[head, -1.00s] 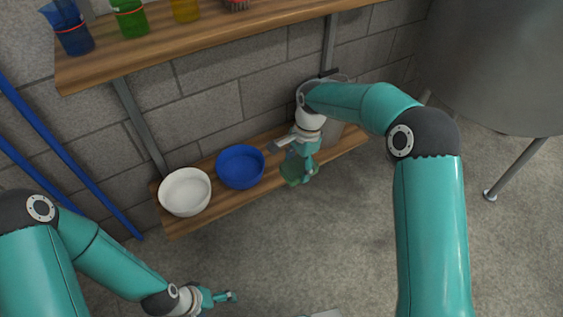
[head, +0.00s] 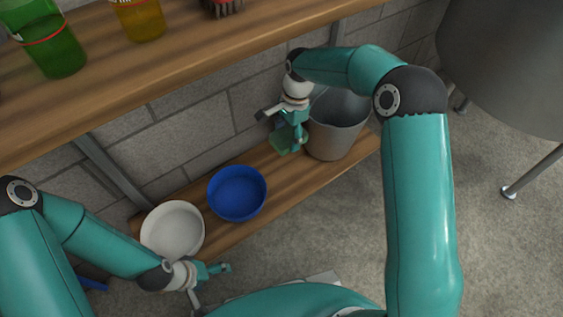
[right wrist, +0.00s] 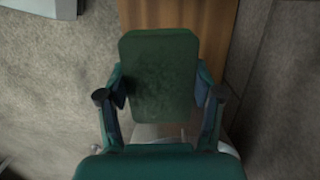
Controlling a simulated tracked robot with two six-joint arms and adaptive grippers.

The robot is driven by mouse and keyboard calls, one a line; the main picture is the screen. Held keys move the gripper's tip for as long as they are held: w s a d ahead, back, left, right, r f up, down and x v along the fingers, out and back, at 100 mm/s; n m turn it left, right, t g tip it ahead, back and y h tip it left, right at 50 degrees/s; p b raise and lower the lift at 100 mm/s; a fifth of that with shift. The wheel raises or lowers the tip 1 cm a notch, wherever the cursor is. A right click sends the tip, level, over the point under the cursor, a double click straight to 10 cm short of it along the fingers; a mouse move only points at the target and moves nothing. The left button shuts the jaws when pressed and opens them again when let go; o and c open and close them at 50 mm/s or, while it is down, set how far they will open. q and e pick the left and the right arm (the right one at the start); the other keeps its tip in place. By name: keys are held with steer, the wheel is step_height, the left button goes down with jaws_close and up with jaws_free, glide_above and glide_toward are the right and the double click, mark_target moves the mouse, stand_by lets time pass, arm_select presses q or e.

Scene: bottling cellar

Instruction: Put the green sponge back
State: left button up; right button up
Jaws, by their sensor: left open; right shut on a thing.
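The green sponge (head: 284,139) is held in my right gripper (head: 297,137) above the lower wooden shelf, between the blue bowl and the grey bucket in the head view. In the right wrist view the sponge (right wrist: 158,75) sits between the two fingers of my right gripper (right wrist: 160,95), which are shut on its sides. Beneath it the shelf board shows. My left gripper (head: 222,276) is open and empty, low in the head view, in front of the white bowl.
On the lower shelf (head: 290,190) stand a white bowl (head: 173,229), a blue bowl (head: 237,192) and a grey bucket (head: 337,125). The upper shelf (head: 150,75) holds a green beaker (head: 52,45), a yellow beaker (head: 139,18) and a brush (head: 224,7). A large metal tank (head: 505,65) stands at right.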

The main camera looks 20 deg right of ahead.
mark_target(285, 176)
steer(key=shift+w+f, duration=0.25)
steer(key=shift+f, duration=0.05)
step_height(285, 176, down, 19)
steer(key=b, duration=0.6)
steer(key=shift+w+f, duration=0.1)
steer(key=shift+f, duration=0.05)
steer(key=shift+f, duration=0.1)
steer(key=o, duration=1.2)
step_height(285, 176, up, 12)
steer(key=d+p, duration=0.1)
steer(key=p, duration=0.3)
steer(key=shift+w+d, duration=0.3)
steer(key=shift+d, duration=0.05)
